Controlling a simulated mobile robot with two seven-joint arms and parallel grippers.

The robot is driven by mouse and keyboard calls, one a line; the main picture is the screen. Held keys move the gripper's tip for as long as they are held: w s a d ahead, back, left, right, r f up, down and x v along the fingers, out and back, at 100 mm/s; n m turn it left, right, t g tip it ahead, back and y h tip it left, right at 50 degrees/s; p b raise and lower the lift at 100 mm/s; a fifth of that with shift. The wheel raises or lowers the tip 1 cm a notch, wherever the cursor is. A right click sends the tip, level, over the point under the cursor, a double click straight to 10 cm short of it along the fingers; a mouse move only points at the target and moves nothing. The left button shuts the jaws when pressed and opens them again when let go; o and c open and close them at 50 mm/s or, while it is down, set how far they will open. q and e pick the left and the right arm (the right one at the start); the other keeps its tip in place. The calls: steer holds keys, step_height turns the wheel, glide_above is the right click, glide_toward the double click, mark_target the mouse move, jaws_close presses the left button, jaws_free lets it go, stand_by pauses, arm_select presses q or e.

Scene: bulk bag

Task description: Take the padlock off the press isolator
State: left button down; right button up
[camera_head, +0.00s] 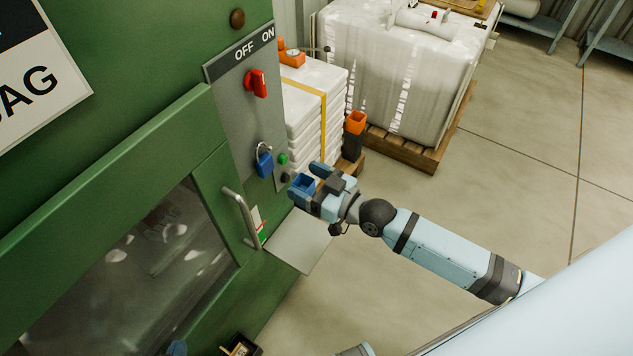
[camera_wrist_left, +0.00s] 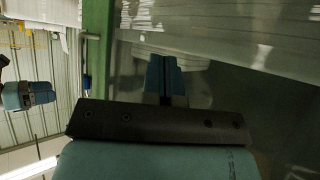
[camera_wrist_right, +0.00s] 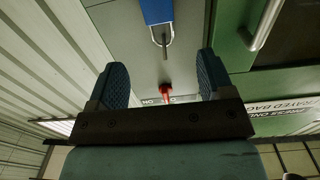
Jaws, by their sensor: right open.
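The blue padlock (camera_head: 264,164) hangs by its pale shackle on the grey isolator panel (camera_head: 228,92), below the red OFF/ON switch (camera_head: 256,83). In the right wrist view its body (camera_wrist_right: 157,12) is cut by the top edge, and the red switch (camera_wrist_right: 165,90) shows between the fingers. My right gripper (camera_head: 311,176) is open and empty, right of and slightly below the padlock, apart from it. My left gripper (camera_head: 177,348) barely shows at the bottom edge; in the left wrist view its fingers (camera_wrist_left: 165,76) are together, nothing seen between them, facing the glass door.
The green press has a window door with a metal handle (camera_head: 242,217) and a small grey shelf (camera_head: 298,241) below my right gripper. Green and black buttons sit beside the padlock. Stacked white bags (camera_head: 313,105), an orange-topped post (camera_head: 355,123) and a wrapped pallet load (camera_head: 395,75) stand behind.

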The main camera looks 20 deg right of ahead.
mark_target(266, 159)
steer(key=p+x, duration=0.1)
steer(key=x, duration=1)
steer(key=shift+w+a, duration=0.1)
steer(key=shift+w, duration=0.05)
steer(key=c, duration=1)
steer(key=shift+r, duration=0.15)
steer(key=shift+r+p, duration=0.6)
steer(key=shift+p, duration=0.15)
steer(key=shift+c, duration=0.2)
steer(key=shift+r, duration=0.1)
steer(key=shift+s, duration=0.2)
